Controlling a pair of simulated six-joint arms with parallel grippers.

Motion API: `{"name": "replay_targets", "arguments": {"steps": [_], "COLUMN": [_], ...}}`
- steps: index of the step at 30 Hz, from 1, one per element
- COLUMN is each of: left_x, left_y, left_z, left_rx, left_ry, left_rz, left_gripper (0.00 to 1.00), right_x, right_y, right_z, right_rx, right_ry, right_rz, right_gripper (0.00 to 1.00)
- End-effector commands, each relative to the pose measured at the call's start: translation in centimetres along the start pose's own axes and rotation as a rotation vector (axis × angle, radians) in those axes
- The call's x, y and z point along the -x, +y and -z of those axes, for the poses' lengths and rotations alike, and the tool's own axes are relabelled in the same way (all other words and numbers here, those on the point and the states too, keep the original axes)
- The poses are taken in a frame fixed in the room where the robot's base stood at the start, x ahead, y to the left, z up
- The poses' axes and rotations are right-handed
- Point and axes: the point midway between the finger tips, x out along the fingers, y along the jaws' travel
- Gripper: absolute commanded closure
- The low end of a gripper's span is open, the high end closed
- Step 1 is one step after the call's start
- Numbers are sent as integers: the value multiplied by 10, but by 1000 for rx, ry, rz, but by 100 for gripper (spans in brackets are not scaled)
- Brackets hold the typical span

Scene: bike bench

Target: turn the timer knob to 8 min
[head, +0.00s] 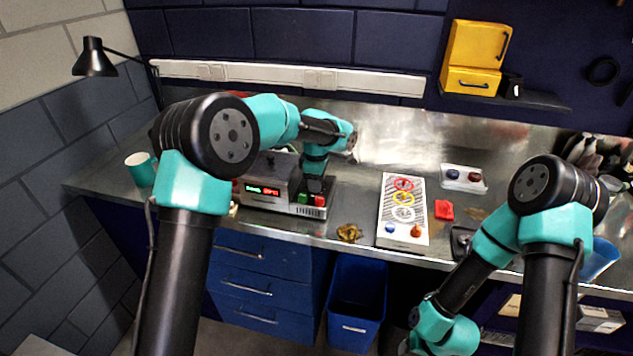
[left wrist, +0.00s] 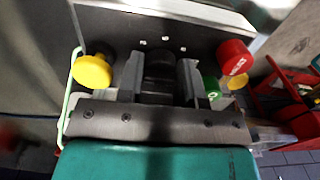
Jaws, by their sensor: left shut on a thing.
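The grey control box (head: 250,199) stands on the metal bench in the head view, with a small lit display (head: 262,190) whose digits are too small to read. My left gripper (head: 312,187) reaches down onto its right part, just behind a green and a red button. In the left wrist view, my left gripper (left wrist: 160,82) is shut on a black knob (left wrist: 160,66), one finger on each side. The knob's pointer and scale cannot be made out. My right arm hangs low at the bench's front right; its fingers do not show.
Close beside the left fingers are a yellow knob (left wrist: 92,71), a red button (left wrist: 235,57) and a green button (left wrist: 212,88). A white panel with coloured rings (head: 404,212) and a red block (head: 444,210) lie to the right. A cup (head: 140,168) stands at left.

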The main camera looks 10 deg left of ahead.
Motion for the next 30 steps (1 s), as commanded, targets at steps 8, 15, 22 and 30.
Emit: {"name": "replay_targets", "arguments": {"steps": [8, 15, 22, 30], "left_x": [1, 1, 1, 1], "left_y": [0, 0, 0, 0], "left_z": [0, 0, 0, 0], "left_rx": [-39, -154, -337, -592], "left_ry": [0, 2, 2, 2], "left_rz": [-1, -2, -2, -2], "left_gripper": [90, 90, 90, 90], "right_x": [0, 0, 0, 0], "right_y": [0, 0, 0, 0], "right_z": [0, 0, 0, 0], "right_rx": [0, 0, 0, 0], "right_ry": [0, 0, 0, 0], "right_rz": [0, 0, 0, 0], "right_gripper": [57, 57, 57, 57]}}
